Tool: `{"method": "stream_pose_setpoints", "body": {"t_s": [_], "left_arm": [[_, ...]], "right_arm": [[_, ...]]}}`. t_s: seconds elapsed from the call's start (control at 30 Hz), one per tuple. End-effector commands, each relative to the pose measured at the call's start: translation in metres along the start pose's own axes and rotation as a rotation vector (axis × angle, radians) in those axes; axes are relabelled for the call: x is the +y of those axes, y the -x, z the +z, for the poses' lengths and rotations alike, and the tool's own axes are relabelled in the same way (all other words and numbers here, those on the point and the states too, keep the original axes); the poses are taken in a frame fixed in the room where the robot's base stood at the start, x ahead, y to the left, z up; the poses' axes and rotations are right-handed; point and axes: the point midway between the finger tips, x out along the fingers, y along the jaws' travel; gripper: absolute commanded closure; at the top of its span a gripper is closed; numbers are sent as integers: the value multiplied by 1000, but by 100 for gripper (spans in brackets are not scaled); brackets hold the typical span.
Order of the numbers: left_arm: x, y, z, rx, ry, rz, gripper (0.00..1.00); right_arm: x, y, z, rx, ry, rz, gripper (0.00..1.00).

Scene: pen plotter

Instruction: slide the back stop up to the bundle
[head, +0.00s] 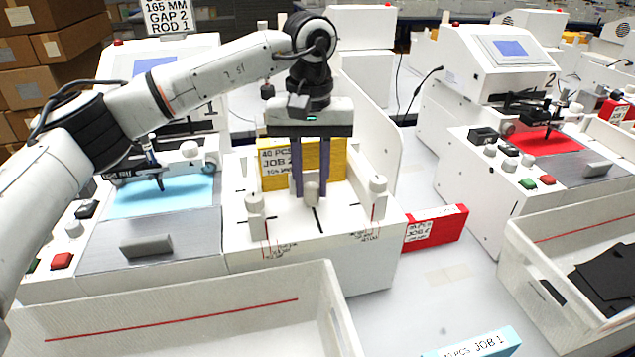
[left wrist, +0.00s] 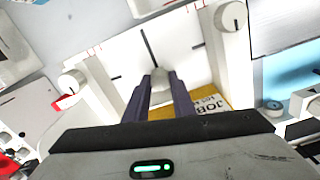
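The yellow bundle (head: 275,165) stands on the white feed bed (head: 290,228), its label reading 40 PCS JOB 2. A grey knob (head: 312,192), which appears to belong to the back stop, stands on the near side of the bundle. Any gap between stop and bundle is hidden. My left gripper (head: 311,195) points down with its two purple fingers on either side of the knob, and looks shut on it. In the left wrist view the knob (left wrist: 160,79) sits tight between the fingertips, with the yellow bundle (left wrist: 215,103) beside them. My right gripper is not in view.
Side guides with knobs (head: 255,203) and (head: 376,187) flank the bed. A red bundle (head: 436,228) lies right of it. A white bin (head: 340,320) stands in front, and a blue bundle (head: 480,343) lies at the bottom. A second plotter (head: 500,65) is at right.

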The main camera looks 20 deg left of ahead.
Motion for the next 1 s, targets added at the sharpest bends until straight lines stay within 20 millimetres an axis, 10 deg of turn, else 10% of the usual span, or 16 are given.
{"method": "stream_pose_setpoints", "body": {"t_s": [0.47, 1.0], "left_arm": [[1, 5, -1, 2, 0, 1, 58], [2, 95, -1, 4, 1, 1, 58]], "right_arm": [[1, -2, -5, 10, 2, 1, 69], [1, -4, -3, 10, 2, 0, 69]]}}
